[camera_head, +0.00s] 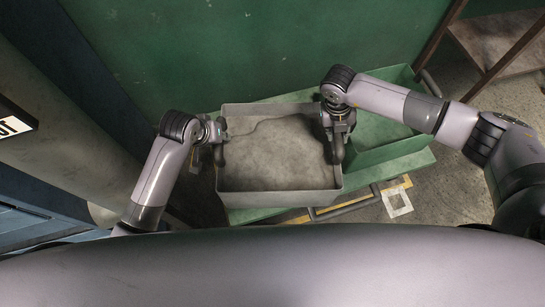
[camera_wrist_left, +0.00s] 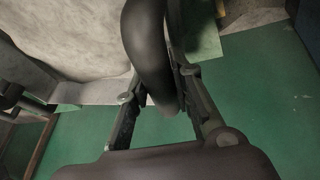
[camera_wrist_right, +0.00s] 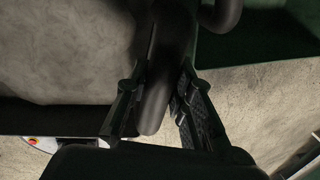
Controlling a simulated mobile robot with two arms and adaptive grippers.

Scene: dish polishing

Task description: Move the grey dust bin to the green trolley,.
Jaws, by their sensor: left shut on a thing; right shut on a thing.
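The grey dust bin (camera_head: 280,188) is an open rectangular box, seen from above in the head view, with a pale, stained inside floor. It is over the left part of the green trolley (camera_head: 405,163); I cannot tell whether it rests on it. My left gripper (camera_head: 218,143) is shut on the bin's left side, on a dark curved handle (camera_wrist_left: 150,50) in the left wrist view. My right gripper (camera_head: 336,135) is shut on the bin's right side, on a dark handle (camera_wrist_right: 157,100) in the right wrist view.
A green wall (camera_head: 230,50) stands right behind the trolley. A green compartment (camera_head: 390,130) lies right of the bin. A brown shelf (camera_head: 495,45) stands at the back right. A white-framed square (camera_head: 397,202) lies on the floor at the front right.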

